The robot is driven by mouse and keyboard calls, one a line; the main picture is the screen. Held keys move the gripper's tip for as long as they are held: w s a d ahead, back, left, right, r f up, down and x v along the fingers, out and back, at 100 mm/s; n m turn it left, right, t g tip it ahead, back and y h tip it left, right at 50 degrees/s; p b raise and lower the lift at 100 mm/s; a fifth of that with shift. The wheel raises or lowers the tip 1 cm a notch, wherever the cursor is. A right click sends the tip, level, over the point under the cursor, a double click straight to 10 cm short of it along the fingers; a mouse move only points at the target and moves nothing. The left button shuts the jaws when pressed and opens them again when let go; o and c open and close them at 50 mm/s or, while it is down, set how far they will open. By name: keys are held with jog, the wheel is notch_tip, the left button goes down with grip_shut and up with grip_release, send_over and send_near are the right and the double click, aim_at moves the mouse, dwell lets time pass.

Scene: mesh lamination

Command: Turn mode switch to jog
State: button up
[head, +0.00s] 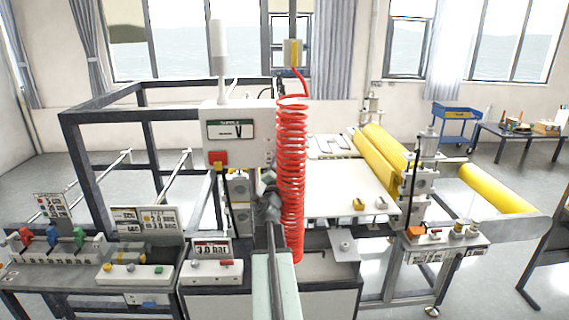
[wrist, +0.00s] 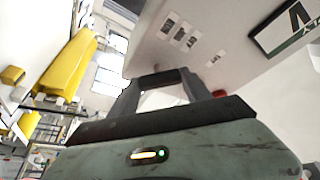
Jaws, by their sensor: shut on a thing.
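The white control box (head: 238,140) stands behind the machine's front, with a small display and a red button on its front face. My gripper (head: 270,190) is at the box's lower right edge, partly beside the red coiled hose. In the wrist view my gripper (wrist: 160,78) has its dark fingers against the white box (wrist: 215,45), close to several small printed labels (wrist: 180,35). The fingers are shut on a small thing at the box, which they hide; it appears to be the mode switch. Its pointer and setting cannot be read.
A red coiled hose (head: 291,160) hangs just right of my gripper. Yellow rollers (head: 380,160) and a white bed (head: 335,190) lie to the right. Button consoles (head: 135,274) stand at the front left, and another (head: 440,240) at the right.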

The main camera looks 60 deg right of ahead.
dwell(0.3)
jog(key=o, duration=1.4)
jog(key=shift+c, duration=0.2)
jog(key=b+v, duration=0.2)
jog(key=v, duration=0.5)
jog(key=shift+s+a, duration=0.2)
jog(key=shift+a, duration=0.1)
jog(key=shift+f, duration=0.15)
